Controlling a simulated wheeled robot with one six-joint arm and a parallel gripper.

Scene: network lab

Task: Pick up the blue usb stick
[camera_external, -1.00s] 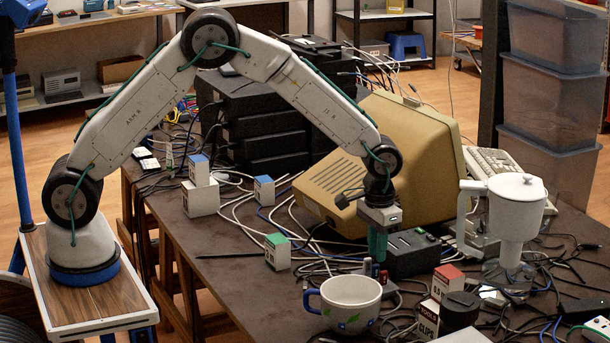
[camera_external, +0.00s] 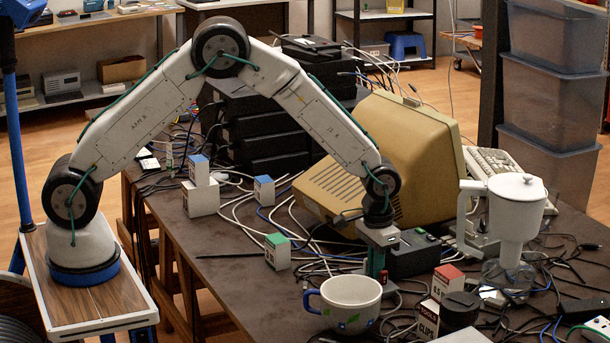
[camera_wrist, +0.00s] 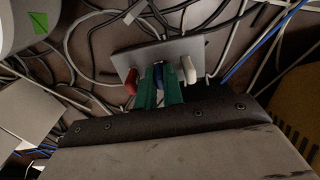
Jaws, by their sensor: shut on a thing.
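In the wrist view the blue usb stick (camera_wrist: 159,73) stands upright at a grey plate-like holder (camera_wrist: 196,47), between a red stick (camera_wrist: 131,81) and a white stick (camera_wrist: 188,69). The green fingers of my gripper (camera_wrist: 161,86) are shut on the blue stick, one on each side. Its lower part is hidden. In the external view my gripper (camera_external: 376,264) points down just behind the mug, and the blue stick cannot be made out there. I cannot tell whether the stick is still seated in the holder.
A white mug with a blue handle (camera_external: 350,303) stands close in front of my gripper. A beige monitor (camera_external: 405,150) and a dark box (camera_external: 414,254) stand behind it. A white jug (camera_external: 515,215) is to the right. Loose cables cover much of the table.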

